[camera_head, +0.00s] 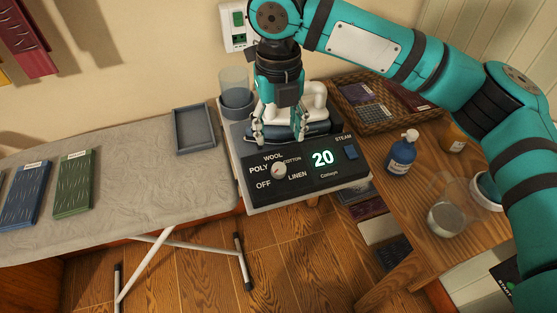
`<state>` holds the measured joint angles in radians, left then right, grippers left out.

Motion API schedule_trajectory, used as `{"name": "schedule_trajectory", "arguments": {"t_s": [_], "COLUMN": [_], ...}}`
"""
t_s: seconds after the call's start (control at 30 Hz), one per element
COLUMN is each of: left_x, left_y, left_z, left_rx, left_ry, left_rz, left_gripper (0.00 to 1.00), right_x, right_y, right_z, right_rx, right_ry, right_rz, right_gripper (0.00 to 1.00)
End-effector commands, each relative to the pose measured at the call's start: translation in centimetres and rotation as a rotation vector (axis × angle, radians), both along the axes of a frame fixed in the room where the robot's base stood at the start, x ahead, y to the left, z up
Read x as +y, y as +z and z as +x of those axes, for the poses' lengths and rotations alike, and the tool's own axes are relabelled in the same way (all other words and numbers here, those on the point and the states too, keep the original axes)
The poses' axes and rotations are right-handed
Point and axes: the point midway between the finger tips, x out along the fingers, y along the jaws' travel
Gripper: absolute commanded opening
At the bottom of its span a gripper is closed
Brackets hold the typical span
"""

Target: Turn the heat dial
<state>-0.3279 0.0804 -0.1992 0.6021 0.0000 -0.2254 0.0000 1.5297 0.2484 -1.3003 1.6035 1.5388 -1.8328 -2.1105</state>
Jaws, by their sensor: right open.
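The heat dial (279,170) is a small pale knob on the dark sloped control panel (312,178) of the steam iron station. OFF, POLY, WOOL, COTTON and LINEN are printed around it. Which label it points at is too small to tell. A lit display (321,158) reads 20, and a blue STEAM button (351,152) sits to its right. My right gripper (279,141) points down just behind and above the dial, its fingers apart and empty, in front of the white iron (314,97). It appears apart from the dial. My left gripper is not in view.
The grey ironing board (140,190) on the left bears a grey tray (193,129) and green (74,182) and blue (27,194) folded cloths. A clear cup (235,88) stands behind the panel. A blue bottle (401,153), a glass (445,218) and a wicker tray (415,121) are on the right.

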Motion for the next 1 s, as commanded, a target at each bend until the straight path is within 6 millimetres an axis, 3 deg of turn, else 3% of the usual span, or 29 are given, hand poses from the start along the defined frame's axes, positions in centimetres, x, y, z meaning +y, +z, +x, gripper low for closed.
{"name": "schedule_trajectory", "arguments": {"t_s": [0.3,0.43,0.6,0.9,1.0], "left_x": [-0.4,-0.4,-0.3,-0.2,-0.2], "left_y": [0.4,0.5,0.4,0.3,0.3], "left_z": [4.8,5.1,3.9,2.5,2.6], "left_rx": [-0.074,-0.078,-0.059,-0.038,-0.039], "left_ry": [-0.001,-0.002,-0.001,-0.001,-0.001], "left_rz": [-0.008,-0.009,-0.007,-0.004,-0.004], "left_gripper": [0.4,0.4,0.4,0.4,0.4], "right_x": [0.0,0.0,0.0,0.0,0.0], "right_y": [-6.8,-8.8,-10.1,-10.4,-10.4], "right_z": [-0.1,-0.1,0.0,0.0,0.0], "right_rx": [0.003,0.002,0.0,-0.001,-0.001], "right_ry": [0.0,0.0,0.0,0.0,0.0], "right_rz": [-0.001,-0.002,-0.001,0.0,0.0], "right_gripper": [0.54,0.54,0.54,0.54,0.44]}}
